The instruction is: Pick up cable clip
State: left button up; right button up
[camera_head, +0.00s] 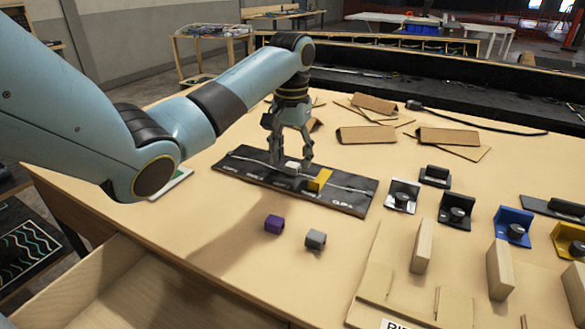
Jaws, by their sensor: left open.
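A black mat (345,204) with white lettering, partly readable as "CLIPS", lies on the table with a thin white cable along it. My right gripper is not in view.
Folded cardboard pieces (367,134) lie behind the mat. Several small knobbed fixtures, including a blue one (513,227), stand at the right. Upright wooden blocks (421,246) stand at the front right. An open drawer (140,290) is at the lower left.

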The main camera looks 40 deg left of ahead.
pick_arm(q)
jog(key=shift+f, duration=0.95)
jog(key=shift+c, duration=0.4)
jog(key=c, duration=0.8)
jog(key=shift+o, duration=0.2)
jog(key=shift+r, duration=0.1)
